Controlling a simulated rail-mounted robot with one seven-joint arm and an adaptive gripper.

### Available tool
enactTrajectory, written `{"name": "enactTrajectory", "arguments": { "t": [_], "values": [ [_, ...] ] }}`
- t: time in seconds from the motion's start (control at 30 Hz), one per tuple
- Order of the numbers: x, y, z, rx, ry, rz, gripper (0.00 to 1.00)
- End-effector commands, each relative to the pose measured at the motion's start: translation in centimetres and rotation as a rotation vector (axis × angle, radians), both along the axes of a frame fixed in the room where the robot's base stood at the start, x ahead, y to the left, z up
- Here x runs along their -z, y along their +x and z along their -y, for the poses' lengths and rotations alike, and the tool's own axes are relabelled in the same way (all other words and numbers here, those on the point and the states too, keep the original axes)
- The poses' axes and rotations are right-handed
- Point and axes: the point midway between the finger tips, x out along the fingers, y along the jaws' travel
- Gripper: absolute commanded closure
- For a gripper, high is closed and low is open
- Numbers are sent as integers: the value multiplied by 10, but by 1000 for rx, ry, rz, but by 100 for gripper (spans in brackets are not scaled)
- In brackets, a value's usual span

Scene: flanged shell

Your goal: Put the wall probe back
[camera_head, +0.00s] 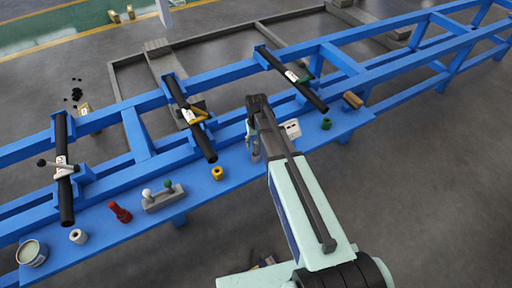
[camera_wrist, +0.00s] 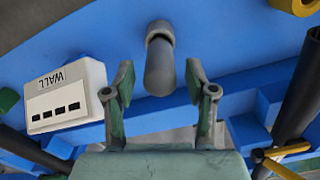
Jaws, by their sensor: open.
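My gripper (camera_wrist: 160,82) is open, with a finger on either side of the cylinder's near end and visible gaps. In the head view my gripper (camera_head: 254,150) is low over the blue bench, and the cylinder cannot be made out there.
The blue bench (camera_head: 330,130) carries a yellow ring (camera_head: 217,173), a green ring (camera_head: 326,123), a brown roll (camera_head: 352,99), a red part (camera_head: 120,212) and a grey holder with knobs (camera_head: 162,197). Dark bars (camera_head: 190,117) cross the blue rails behind.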

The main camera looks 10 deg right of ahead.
Motion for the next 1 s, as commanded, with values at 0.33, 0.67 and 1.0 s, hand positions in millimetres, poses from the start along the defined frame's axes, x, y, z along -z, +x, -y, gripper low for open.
{"name": "enactTrajectory", "arguments": {
  "t": [0.33,0.67,1.0],
  "values": [
    [-58,0,0,0,0,2,44],
    [-83,0,0,0,0,0,44],
    [-23,-43,0,-3,0,-72,44]
  ]
}}
